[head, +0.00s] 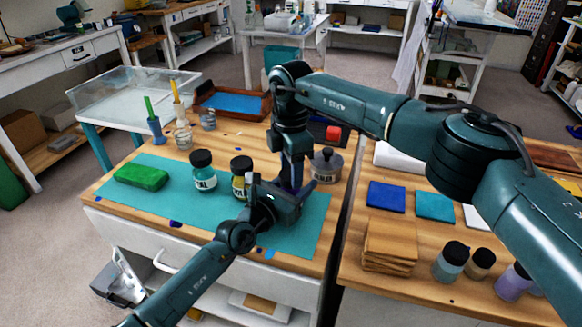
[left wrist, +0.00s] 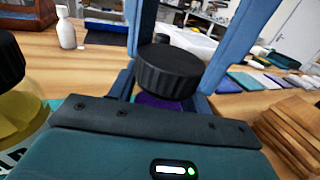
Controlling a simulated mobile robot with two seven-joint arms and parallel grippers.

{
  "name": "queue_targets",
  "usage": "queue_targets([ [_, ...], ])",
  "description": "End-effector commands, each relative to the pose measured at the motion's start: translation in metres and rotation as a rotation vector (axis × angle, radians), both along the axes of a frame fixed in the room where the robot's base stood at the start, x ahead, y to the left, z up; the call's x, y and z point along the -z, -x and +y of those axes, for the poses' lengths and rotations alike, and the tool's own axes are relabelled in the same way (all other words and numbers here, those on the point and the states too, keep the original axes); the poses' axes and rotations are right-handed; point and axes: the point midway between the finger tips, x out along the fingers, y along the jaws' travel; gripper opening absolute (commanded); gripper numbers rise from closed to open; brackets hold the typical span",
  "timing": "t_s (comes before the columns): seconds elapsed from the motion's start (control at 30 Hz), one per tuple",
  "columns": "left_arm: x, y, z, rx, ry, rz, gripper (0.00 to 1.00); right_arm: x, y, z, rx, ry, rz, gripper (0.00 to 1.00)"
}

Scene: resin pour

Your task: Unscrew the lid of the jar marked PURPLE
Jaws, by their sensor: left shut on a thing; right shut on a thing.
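The jar with purple contents shows in the left wrist view (left wrist: 160,101), standing upright under a ribbed black lid (left wrist: 170,72). Its marking cannot be read. In the head view the jar is mostly hidden by my grippers. My left gripper (head: 284,200) comes in low from the left and is shut on the jar's body. My right gripper (head: 291,172) points down from above and is shut on the lid, its blue fingers on either side of it. The lid sits on the jar; whether it is loosened I cannot tell.
A yellow jar (head: 238,187) and a teal jar (head: 203,181) stand left of my grippers, beside a green block (head: 141,176) on the teal mat (head: 165,199). A grey lidded pot (head: 327,166) stands close on the right. Wooden boards (head: 389,243) and several jars occupy the right table.

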Motion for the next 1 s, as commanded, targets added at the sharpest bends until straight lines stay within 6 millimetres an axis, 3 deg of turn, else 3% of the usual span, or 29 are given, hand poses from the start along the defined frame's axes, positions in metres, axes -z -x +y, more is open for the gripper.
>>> queue_targets([
  [1.0, 0.0007, 0.0001, 0.0000, 0.000, -0.001, 0.002, 0.00, -0.0019, 0.0004, 0.0012, -2.275, 0.000, -0.001, 0.18],
])
